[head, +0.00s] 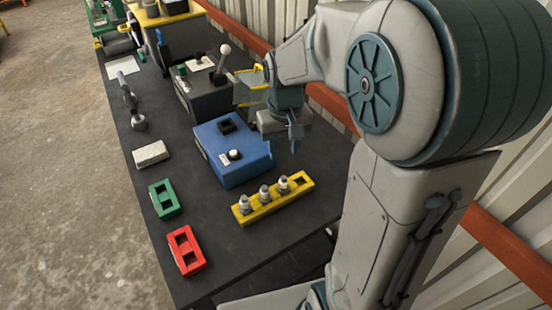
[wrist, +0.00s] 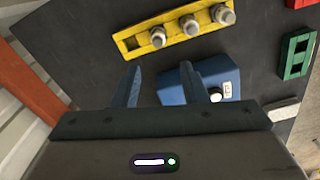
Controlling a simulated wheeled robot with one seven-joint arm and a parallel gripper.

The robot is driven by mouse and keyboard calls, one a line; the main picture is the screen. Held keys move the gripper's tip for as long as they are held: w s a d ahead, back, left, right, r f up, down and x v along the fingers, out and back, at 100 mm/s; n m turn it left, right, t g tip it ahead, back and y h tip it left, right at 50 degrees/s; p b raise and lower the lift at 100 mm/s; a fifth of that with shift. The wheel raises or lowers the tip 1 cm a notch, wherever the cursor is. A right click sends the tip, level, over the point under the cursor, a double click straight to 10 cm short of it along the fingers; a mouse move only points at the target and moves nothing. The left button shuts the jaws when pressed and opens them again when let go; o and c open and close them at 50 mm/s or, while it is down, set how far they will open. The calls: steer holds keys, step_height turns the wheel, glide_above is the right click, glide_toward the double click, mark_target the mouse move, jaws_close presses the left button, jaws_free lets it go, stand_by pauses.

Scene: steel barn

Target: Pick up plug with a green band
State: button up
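Three grey plugs stand upright in a yellow holder (head: 251,215): a front-left plug (head: 244,203), a middle plug (head: 264,195) and a right plug (head: 283,185). The slot at the holder's right end is empty. The bands' colours are too small to tell, so I cannot say which plug has the green one. In the wrist view the plugs (wrist: 157,38), (wrist: 189,25) and (wrist: 223,14) line up beyond the fingertips. My gripper (wrist: 160,67) is open and empty. In the head view my gripper (head: 294,147) hangs above the table, behind the holder and apart from it.
A blue box (head: 243,169) with a white knob stands behind the holder, close to my gripper. A green block (head: 164,199), a red block (head: 186,250) and a pale block (head: 151,154) lie to the left. A dark lever box (head: 207,99) stands farther back. A wall runs along the right.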

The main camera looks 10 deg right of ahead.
mark_target(284, 178)
steer(key=f, duration=0.5)
steer(key=w+f+p, duration=0.1)
steer(key=f, duration=0.2)
steer(key=shift+f, duration=0.25)
steer(key=f, duration=0.1)
steer(key=f+p, duration=0.1)
steer(key=f, duration=0.2)
steer(key=shift+s+d+f, duration=0.1)
steer(key=shift+s+d, duration=0.1)
steer(key=shift+s, duration=0.1)
steer(key=shift+f, duration=0.65)
steer(key=c, duration=0.7)
